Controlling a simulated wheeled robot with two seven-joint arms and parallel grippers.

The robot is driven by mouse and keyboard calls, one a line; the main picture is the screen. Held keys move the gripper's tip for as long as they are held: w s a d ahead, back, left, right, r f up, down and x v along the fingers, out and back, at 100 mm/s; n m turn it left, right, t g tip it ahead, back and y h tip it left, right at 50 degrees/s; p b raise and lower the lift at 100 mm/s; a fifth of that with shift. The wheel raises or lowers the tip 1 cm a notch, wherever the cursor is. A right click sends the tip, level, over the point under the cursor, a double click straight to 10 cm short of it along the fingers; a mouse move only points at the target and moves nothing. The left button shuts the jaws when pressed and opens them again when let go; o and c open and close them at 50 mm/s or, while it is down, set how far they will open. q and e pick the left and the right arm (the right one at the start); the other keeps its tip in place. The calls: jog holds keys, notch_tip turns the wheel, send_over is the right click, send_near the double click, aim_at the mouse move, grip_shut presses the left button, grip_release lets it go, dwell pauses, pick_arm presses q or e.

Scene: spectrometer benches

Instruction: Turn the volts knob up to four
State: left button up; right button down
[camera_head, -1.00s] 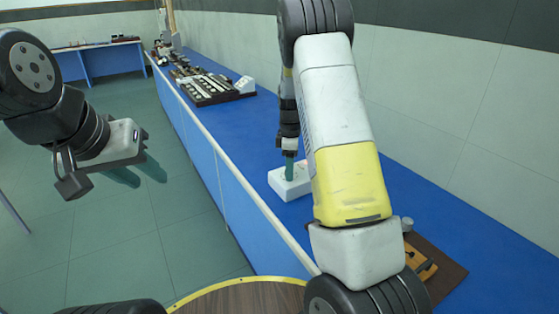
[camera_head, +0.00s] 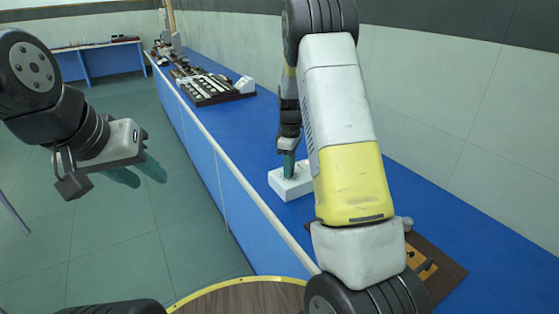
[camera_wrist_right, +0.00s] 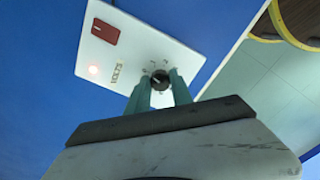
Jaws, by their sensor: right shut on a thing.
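The white volts box (camera_head: 292,187) sits on the blue bench below my right gripper (camera_head: 288,166). In the right wrist view, the box (camera_wrist_right: 120,58) shows a dark round knob (camera_wrist_right: 160,79) with small marks around it, a "VOLTS" label (camera_wrist_right: 117,73), a dark red patch (camera_wrist_right: 105,31) and a glowing light (camera_wrist_right: 93,70). My right gripper (camera_wrist_right: 163,88) has its teal fingers on both sides of the knob and is shut on it. The number the knob points to is too small to read. My left gripper (camera_head: 138,174) is open and empty over the floor at the left.
The blue bench (camera_head: 235,130) runs away to the back, with a raised edge along its left side. A dark tray (camera_head: 212,89) with several pieces stands further back. A brown board (camera_head: 440,275) with wooden parts lies at the near right, partly behind my right arm.

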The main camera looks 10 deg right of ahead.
jog(key=m, duration=0.7)
jog(key=shift+a, duration=0.1)
jog(key=m, duration=0.7)
jog(key=shift+m, duration=0.3)
jog(key=m, duration=0.3)
jog(key=shift+m, duration=0.3)
jog(key=m, duration=0.3)
jog(key=shift+m, duration=0.3)
jog(key=m, duration=0.6)
jog(key=shift+w+m, duration=0.1)
jog(key=shift+m, duration=0.2)
jog(key=c, duration=1.1)
grip_release()
